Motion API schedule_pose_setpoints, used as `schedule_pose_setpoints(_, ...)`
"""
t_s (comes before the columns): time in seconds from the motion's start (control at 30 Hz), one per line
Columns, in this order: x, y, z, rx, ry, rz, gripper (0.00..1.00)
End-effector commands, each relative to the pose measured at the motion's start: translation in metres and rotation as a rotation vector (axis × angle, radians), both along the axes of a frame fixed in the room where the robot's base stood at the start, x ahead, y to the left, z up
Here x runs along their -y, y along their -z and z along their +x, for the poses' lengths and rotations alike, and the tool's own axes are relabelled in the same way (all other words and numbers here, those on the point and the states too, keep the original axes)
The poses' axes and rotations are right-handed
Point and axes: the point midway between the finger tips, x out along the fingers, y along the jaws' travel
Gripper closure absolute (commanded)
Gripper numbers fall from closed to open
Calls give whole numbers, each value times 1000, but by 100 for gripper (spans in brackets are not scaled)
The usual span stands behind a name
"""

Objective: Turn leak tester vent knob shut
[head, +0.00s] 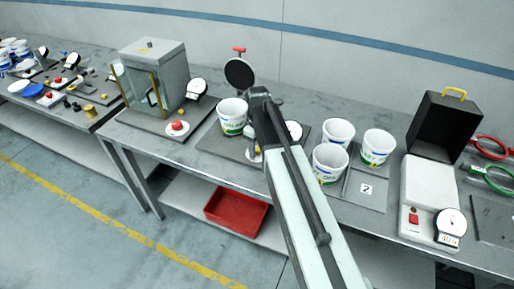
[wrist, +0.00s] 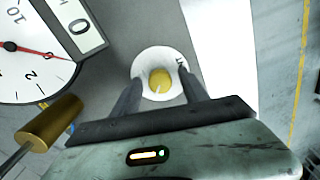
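The vent knob (wrist: 161,81) is a yellow disc with a pale pointer line, set on a white round dial plate (wrist: 145,62) in the wrist view. My gripper (wrist: 159,78) is open, its two dark fingers at the left and right of the knob with visible gaps. I cannot tell how far the fingertips are from the plate. In the head view the leak tester (head: 215,140) carries a white tub, a dark round lid (head: 239,73) and a gauge (head: 294,130). My arm crosses it and hides part of it; my gripper (head: 257,148) points down at its front.
In the wrist view a large gauge (wrist: 30,75) and a brass cylinder (wrist: 50,123) are close on the left. In the head view tubs (head: 330,163) stand right of my arm, and a grey cabinet (head: 165,70) stands left. A red bin (head: 237,212) sits below.

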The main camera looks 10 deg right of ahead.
Motion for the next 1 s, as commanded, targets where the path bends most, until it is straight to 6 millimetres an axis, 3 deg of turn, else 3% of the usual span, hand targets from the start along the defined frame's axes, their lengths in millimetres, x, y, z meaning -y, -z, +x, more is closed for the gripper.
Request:
schedule_pose_setpoints(0.27,0,-14,0,0,0,0,48)
schedule_pose_setpoints(0.63,0,-77,0,0,0,0,48)
schedule_pose_setpoints(1.0,-1,-78,0,0,-1,0,48)
